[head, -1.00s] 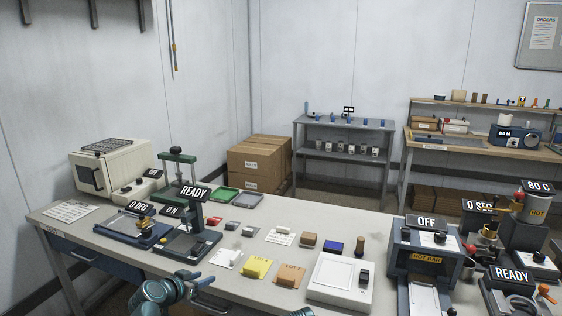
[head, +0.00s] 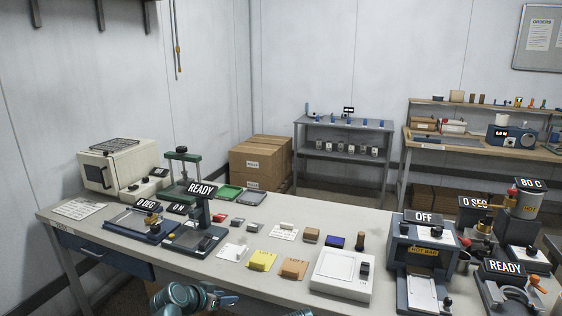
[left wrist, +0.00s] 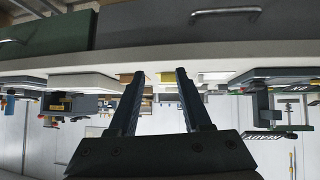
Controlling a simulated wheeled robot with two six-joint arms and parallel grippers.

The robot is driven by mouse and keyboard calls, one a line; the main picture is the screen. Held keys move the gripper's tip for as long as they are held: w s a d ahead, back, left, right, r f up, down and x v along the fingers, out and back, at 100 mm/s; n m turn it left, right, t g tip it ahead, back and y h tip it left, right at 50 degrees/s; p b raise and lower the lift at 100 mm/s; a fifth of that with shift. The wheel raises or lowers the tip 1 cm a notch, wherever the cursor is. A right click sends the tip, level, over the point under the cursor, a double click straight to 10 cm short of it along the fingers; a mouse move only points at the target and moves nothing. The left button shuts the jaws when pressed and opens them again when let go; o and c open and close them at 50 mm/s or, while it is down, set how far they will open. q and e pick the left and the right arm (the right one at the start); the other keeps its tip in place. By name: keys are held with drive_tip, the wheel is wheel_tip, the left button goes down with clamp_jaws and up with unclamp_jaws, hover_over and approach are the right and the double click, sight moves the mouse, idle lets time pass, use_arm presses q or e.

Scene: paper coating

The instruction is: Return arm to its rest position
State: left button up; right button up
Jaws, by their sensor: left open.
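My left arm (head: 183,297) shows at the bottom edge of the head view, in front of the long bench (head: 225,272). Its gripper (head: 222,298) is low at the bench's front edge and partly cut off by the frame. In the left wrist view, which is upside down, the two dark fingers (left wrist: 160,75) stand apart with nothing between them. They point toward the bench's front edge and drawers. Only a sliver of teal arm shows farther right at the bottom of the head view. My right gripper is not in view.
A blue drawer (head: 108,256) is below the bench.

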use_arm(q)
drive_tip(key=s+d+f+g+y+p, duration=0.15)
drive_tip(key=s+d+f+g, duration=0.3)
drive_tip(key=s+d, duration=0.5)
drive_tip(key=s+n+g+y+p, duration=0.1)
drive_tip(key=s+g+y, duration=0.3)
drive_tip(key=s, duration=0.7)
drive_tip(key=shift+s+d+r+y+p, duration=0.35)
drive_tip(key=shift+s+d+y+p, duration=0.1)
drive_tip(key=shift+p, duration=0.15)
